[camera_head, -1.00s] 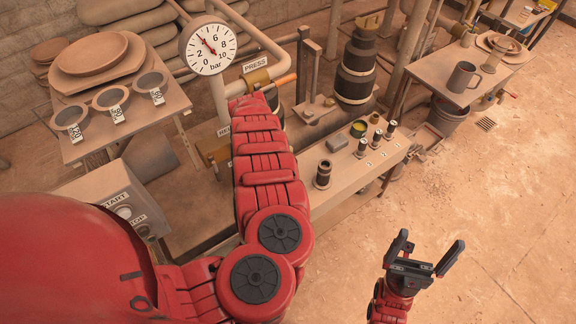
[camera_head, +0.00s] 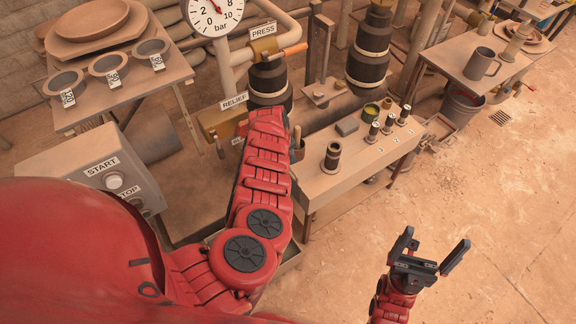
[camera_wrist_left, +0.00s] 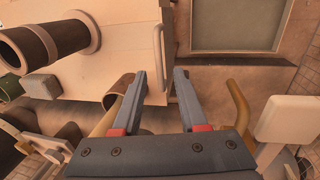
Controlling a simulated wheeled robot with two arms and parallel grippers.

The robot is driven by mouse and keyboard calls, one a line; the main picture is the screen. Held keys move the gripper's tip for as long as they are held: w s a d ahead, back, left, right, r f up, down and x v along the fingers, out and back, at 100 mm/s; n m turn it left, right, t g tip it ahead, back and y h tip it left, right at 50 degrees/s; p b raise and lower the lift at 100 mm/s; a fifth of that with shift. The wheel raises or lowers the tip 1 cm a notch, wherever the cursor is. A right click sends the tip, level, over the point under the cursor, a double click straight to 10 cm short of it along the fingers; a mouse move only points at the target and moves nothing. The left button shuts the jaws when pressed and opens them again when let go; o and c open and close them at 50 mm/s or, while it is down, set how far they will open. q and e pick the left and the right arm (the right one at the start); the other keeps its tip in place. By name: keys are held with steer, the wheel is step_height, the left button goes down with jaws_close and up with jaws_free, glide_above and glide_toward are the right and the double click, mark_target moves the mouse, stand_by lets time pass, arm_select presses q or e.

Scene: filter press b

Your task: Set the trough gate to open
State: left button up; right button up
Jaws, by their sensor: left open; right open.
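My left arm (camera_head: 262,185) reaches forward from the left in the head view and hides its own gripper there. In the left wrist view my left gripper (camera_wrist_left: 160,74) is open, with nothing between its fingers. A thin upright handle (camera_wrist_left: 160,52) on a pale panel shows just past its fingertips, apart from them. I cannot tell whether this handle belongs to the trough gate. I cannot clearly pick out the trough gate in the head view. My right gripper (camera_head: 434,245) is open and empty above the floor.
A bench (camera_head: 345,180) with a dark cylinder (camera_head: 332,157) and small fittings stands beyond my left arm. A START/STOP box (camera_head: 100,170), a table of plates (camera_head: 165,100) and a pressure gauge (camera_head: 217,14) are at left.

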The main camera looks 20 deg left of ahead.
arm_select(q)
steer(key=shift+w+d+f, duration=0.1)
steer(key=shift+f, duration=0.65)
steer(key=shift+c, duration=0.2)
jaws_close()
stand_by(0.8)
